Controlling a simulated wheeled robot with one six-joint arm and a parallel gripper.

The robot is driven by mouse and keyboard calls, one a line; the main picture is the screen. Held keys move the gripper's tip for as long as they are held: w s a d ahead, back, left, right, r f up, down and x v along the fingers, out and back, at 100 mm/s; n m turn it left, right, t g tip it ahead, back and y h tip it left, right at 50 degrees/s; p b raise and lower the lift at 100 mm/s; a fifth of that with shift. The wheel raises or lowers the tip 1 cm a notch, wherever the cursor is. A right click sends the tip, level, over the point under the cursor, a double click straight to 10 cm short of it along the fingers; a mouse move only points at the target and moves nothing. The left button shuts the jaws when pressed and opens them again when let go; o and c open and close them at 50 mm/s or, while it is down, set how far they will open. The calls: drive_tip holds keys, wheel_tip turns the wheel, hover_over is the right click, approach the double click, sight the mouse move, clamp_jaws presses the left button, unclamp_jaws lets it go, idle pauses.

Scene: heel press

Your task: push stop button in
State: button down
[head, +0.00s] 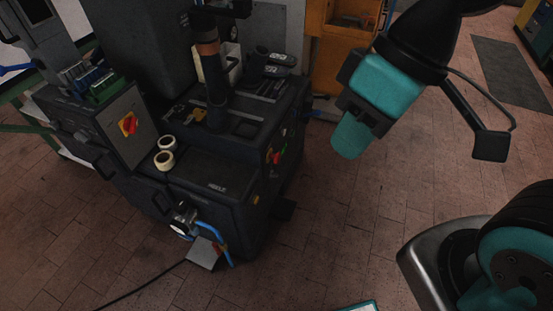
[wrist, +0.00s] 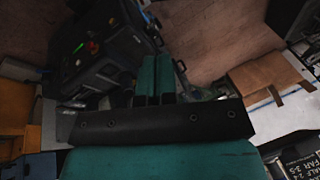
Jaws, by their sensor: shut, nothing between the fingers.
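The dark heel press (head: 215,185) stands left of centre in the head view. Its right side carries a small panel with a red button (head: 276,158) and a green one (head: 269,151). Which one is the stop button I cannot read. In the wrist view a panel with a red button (wrist: 93,47) and a small green light shows at the upper left. My gripper (head: 350,135) is shut and empty, in the air to the right of the press panel and apart from it. Its teal fingers (wrist: 155,80) lie together in the wrist view.
A grey box with a red-and-yellow rotary switch (head: 128,124) is on the left of the press. Two tape rolls (head: 165,151) lie on the press top. A gauge with blue hoses (head: 183,222) sticks out in front. An orange cabinet (head: 335,45) stands behind.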

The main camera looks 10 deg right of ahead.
sight(276, 158)
drive_tip(key=w+d+f+m+t+b, duration=0.2)
drive_tip(key=w+f+b, duration=0.6)
drive_tip(key=f, duration=0.6)
drive_tip(key=w+d+f+m+t+h+b, duration=0.1)
drive_tip(key=w+f+m+b, duration=0.5)
drive_tip(key=w+f, duration=0.6)
drive_tip(key=w+d+f+m+t+h+b, duration=0.1)
drive_tip(key=w+d+f+m+t+b, duration=0.3)
drive_tip(key=w+f+b, duration=0.6)
wheel_tip(276, 158, down, 6)
drive_tip(key=shift+w+d+f+m, duration=0.2)
drive_tip(key=shift+d+m, duration=0.3)
drive_tip(key=shift+d, duration=0.3)
drive_tip(key=w+a+f+b, duration=0.2)
drive_tip(key=w+a+f, duration=0.3)
drive_tip(key=w+f, duration=0.3)
